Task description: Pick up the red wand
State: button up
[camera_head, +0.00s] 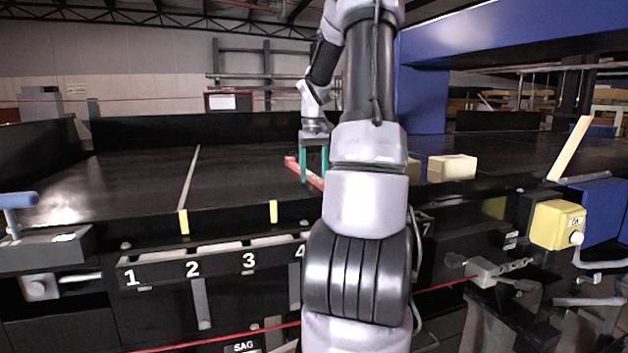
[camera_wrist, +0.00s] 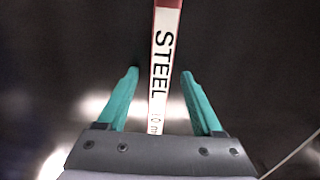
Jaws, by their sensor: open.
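The red wand (camera_head: 313,178) lies on the black conveyor surface, partly hidden behind my arm in the head view. In the wrist view the wand (camera_wrist: 163,60) shows a white label reading "STEEL" and a red part at the top edge. My gripper (camera_head: 314,176) points down over the wand, its teal fingers apart. In the wrist view my gripper (camera_wrist: 160,74) is open, with one finger on each side of the wand. The wand runs lengthwise between the fingers, with a gap on both sides. I cannot tell the exact height of the fingertips above the belt.
A tan box (camera_head: 452,168) sits on the belt right of my arm, beside the blue detector frame (camera_head: 424,98). A pale wand-like strip (camera_head: 189,178) lies on the left. A numbered rail (camera_head: 220,262) runs along the front. The belt's left part is largely clear.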

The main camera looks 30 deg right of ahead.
grip_shut()
jog(key=shift+r, duration=0.1)
